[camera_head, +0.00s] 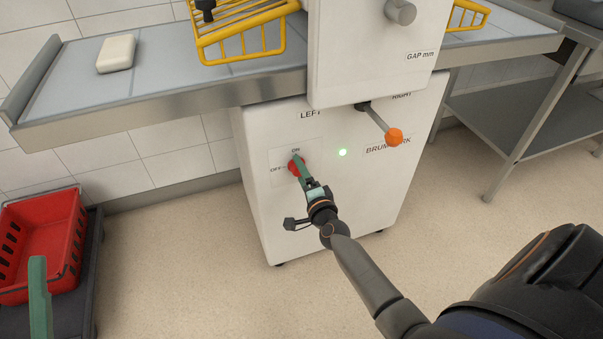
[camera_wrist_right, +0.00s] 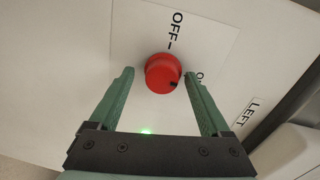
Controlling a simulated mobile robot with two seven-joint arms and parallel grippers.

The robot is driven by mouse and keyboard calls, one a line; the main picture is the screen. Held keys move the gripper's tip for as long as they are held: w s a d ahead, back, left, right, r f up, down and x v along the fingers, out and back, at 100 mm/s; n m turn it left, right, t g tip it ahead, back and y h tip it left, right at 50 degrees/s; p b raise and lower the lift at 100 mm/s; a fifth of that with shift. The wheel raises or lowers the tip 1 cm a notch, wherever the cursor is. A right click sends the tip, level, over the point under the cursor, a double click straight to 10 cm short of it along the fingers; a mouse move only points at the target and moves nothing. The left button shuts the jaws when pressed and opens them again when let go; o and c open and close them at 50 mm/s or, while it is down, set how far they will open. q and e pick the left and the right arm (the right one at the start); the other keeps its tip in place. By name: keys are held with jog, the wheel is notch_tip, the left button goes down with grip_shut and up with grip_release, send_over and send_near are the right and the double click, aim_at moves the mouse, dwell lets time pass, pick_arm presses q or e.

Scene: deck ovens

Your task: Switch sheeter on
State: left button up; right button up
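The sheeter (camera_head: 335,205) is a white cabinet with a conveyor bed above. Its red rotary switch (camera_head: 294,167) sits on the front panel beside the ON and OFF labels; it also shows in the right wrist view (camera_wrist_right: 160,72). A dark mark shows on the knob's edge. A green lamp (camera_head: 343,152) glows to the right of the switch. My right gripper (camera_wrist_right: 159,74) is open, with its green fingers on either side of the knob and apparent gaps to it. One finger of my left gripper (camera_head: 40,298) shows at the lower left; the rest is out of view.
An orange-tipped lever (camera_head: 394,137) sticks out right of the switch. Yellow guards (camera_head: 243,42) stand over the bed (camera_head: 75,75), where a pale dough block (camera_head: 116,53) lies. A red crate (camera_head: 42,240) stands at left, a metal table (camera_head: 520,115) at right. The floor between is clear.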

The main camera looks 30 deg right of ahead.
jog(key=shift+a+r, duration=0.1)
pick_arm(q)
jog(key=w+a+f+n+g+y+p, duration=0.1)
jog(key=w+f+n+y, duration=0.4)
jog(key=f, duration=0.7)
jog(key=shift+w+a+f+g+y+p, duration=0.2)
jog(key=shift+g+y+p, duration=0.65)
jog(key=shift+g, duration=0.55)
pick_arm(e)
jog(key=f+v, duration=0.1)
jog(key=v, duration=1.1)
jog(key=shift+s+r, duration=0.25)
jog(key=shift+r, duration=0.15)
